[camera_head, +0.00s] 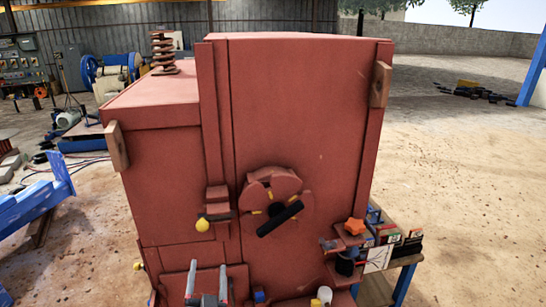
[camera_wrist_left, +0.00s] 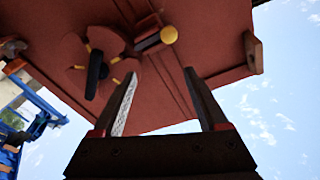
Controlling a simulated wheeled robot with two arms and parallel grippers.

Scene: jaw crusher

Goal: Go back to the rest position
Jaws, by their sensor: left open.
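My left gripper (camera_head: 208,268) is at the bottom of the head view, in front of the lower part of the red jaw crusher (camera_head: 300,110). Its two fingers point up and stand apart with nothing between them. In the left wrist view the open fingers (camera_wrist_left: 160,73) point toward the crusher's red face (camera_wrist_left: 205,25), and the gap is empty. I cannot tell the exact distance to the crusher; no contact shows. My right gripper is in neither view.
A blue-legged table (camera_head: 404,285) stands at right. A blue beam (camera_head: 30,207) lies left. Sandy floor at right is open.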

